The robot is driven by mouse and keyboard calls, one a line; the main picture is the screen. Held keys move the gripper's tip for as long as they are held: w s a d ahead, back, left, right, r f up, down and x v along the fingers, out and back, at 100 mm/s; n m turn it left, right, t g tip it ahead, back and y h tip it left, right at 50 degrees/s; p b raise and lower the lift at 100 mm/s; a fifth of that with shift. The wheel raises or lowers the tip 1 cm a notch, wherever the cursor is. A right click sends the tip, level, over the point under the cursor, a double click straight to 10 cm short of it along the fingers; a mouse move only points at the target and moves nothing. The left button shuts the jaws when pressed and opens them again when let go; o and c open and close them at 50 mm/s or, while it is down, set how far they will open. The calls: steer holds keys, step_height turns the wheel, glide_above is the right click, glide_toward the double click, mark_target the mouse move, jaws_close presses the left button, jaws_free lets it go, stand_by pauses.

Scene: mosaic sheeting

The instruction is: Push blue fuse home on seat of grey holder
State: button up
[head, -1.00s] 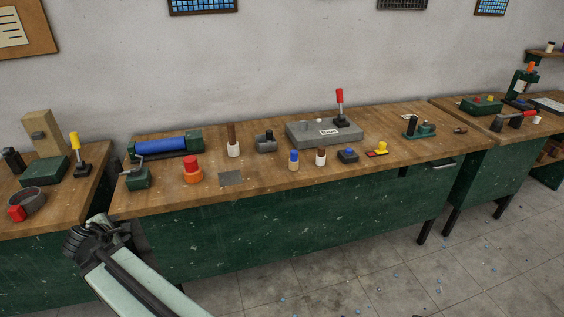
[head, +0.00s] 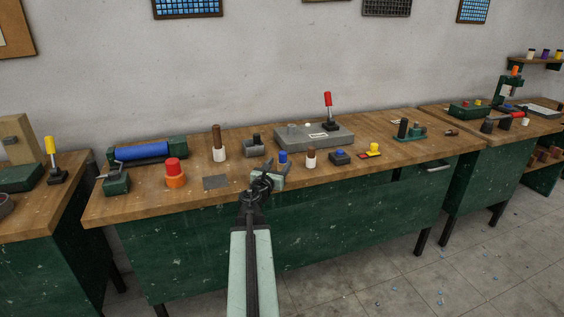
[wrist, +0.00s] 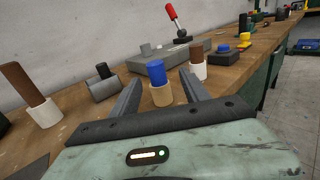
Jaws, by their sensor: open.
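The blue fuse (wrist: 157,72), a blue cylinder on a tan lower part, stands upright on the bench. In the wrist view it is between the two fingers of my gripper (wrist: 160,78), with gaps on both sides. In the head view the fuse (head: 283,157) shows its blue top just beyond my gripper (head: 266,180), which hides its lower part. My gripper is open and empty. The grey holder (head: 253,149), a small grey block with a dark piece on top, stands behind and left of the fuse. It also shows in the wrist view (wrist: 103,88).
A brown-topped white cylinder (head: 218,150) stands left of the holder, and a similar one (head: 310,158) stands close right of the fuse. A large grey box (head: 300,136) with a red lever is behind. A dark box with a blue button (head: 340,157) is farther right.

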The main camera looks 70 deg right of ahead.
mark_target(282, 158)
steer(key=d, duration=0.6)
steer(key=shift+w+d+f, duration=0.1)
steer(key=shift+w+d, duration=0.1)
steer(key=shift+w, duration=0.15)
steer(key=shift+a, duration=0.1)
steer(key=shift+c, duration=0.6)
jaws_close()
step_height(282, 158, up, 10)
steer(key=p, duration=1)
steer(key=shift+r, duration=0.2)
steer(key=shift+s+f, duration=0.1)
steer(key=shift+f, duration=0.05)
